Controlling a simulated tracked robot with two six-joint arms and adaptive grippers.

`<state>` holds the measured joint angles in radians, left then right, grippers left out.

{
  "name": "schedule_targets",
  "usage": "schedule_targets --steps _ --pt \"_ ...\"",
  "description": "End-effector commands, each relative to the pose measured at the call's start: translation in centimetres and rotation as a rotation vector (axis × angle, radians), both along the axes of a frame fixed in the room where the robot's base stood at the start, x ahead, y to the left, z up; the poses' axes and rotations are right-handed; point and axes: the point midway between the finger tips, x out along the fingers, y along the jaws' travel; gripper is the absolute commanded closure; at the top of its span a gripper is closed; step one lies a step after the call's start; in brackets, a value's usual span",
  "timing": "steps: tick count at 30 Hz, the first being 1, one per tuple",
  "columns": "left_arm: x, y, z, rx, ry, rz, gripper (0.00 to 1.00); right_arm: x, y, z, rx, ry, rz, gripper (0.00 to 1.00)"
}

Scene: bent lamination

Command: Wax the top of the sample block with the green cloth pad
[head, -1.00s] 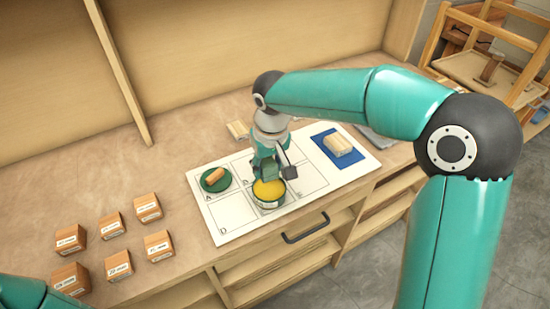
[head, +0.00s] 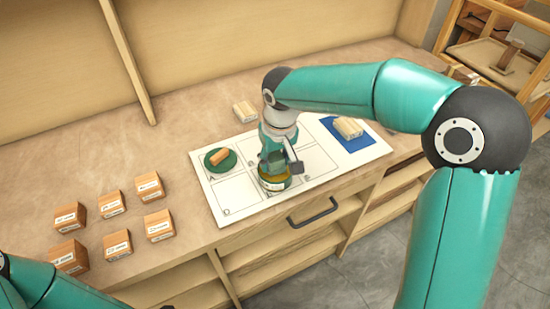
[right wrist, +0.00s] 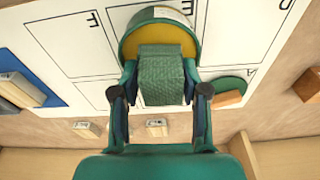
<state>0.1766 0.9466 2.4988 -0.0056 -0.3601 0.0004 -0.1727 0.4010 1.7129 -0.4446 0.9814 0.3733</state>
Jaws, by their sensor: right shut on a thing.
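My right gripper (head: 274,163) is shut on the green cloth pad (right wrist: 161,78), a textured green block between its fingers in the right wrist view. The pad is at the mouth of a round green tin of yellow wax (head: 274,181); the tin also shows in the right wrist view (right wrist: 135,32). I cannot tell how firmly the pad touches the wax. A pale wooden block, likely the sample block (head: 348,127), lies on a blue mat (head: 366,143) at the right of the white sheet. My left gripper is out of view; only part of that arm shows at lower left.
The white lettered sheet (head: 232,191) lies near the bench's front edge. A green disc (head: 212,167) with a small wooden piece is at its left. Another pale block (head: 244,111) stands behind the sheet. Several labelled orange-brown blocks (head: 112,204) stand at left.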

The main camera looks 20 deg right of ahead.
Motion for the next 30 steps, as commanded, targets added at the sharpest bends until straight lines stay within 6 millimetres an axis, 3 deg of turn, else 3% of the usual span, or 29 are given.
schedule_targets --steps 30 --pt "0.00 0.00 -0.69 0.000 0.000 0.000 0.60 0.01 0.00 -0.82 0.000 0.000 0.000 0.83"
